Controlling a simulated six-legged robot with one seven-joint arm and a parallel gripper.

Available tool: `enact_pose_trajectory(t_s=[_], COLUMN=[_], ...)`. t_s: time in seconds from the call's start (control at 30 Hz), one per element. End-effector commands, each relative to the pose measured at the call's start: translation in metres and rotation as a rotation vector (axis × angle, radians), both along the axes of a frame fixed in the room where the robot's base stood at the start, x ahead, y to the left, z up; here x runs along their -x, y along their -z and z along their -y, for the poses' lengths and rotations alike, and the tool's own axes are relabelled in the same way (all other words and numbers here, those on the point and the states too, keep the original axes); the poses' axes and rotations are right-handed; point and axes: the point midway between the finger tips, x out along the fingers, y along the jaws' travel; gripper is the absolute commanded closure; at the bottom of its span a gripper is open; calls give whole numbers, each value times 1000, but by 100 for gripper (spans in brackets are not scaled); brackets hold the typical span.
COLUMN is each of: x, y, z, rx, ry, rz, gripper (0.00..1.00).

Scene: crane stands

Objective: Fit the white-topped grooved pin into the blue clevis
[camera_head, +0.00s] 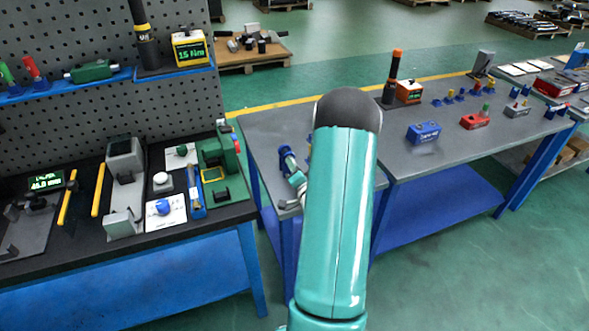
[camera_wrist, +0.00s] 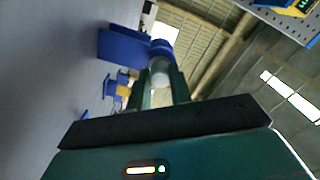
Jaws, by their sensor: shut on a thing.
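My gripper (camera_wrist: 163,84) shows in the wrist view with its two dark green fingers shut on a small whitish, rounded piece (camera_wrist: 160,71), seemingly the white top of the pin. The pin's shank and groove are hidden. A blue rounded part (camera_wrist: 160,49), perhaps the blue clevis, lies just beyond the white piece and lines up with it. I cannot tell whether they touch. In the head view a blue fixture (camera_head: 287,157) stands on the grey bench left of my arm. My arm hides most of the gripper there, and the pin cannot be made out.
A blue block (camera_wrist: 118,46) and small blue and yellow parts (camera_wrist: 121,88) stand nearby in the wrist view. On the right bench are a blue block (camera_head: 424,132), a red block (camera_head: 475,121) and an orange-topped tool (camera_head: 393,78). A tool bench (camera_head: 225,212) stands left.

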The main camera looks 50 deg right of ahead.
Motion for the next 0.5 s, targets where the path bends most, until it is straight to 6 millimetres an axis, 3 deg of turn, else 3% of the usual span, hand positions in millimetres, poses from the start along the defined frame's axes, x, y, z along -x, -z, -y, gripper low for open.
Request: enact_pose_trajectory(t_s=[0.23,0.27,0.37,0.5], x=[-5,-4,-4,-4], y=[0,0,0,0], z=[2,2,2,2], rx=[0,0,0,0], ry=[-1,-1,0,0], rz=[1,1,0,0], gripper=[100,73,54,54])
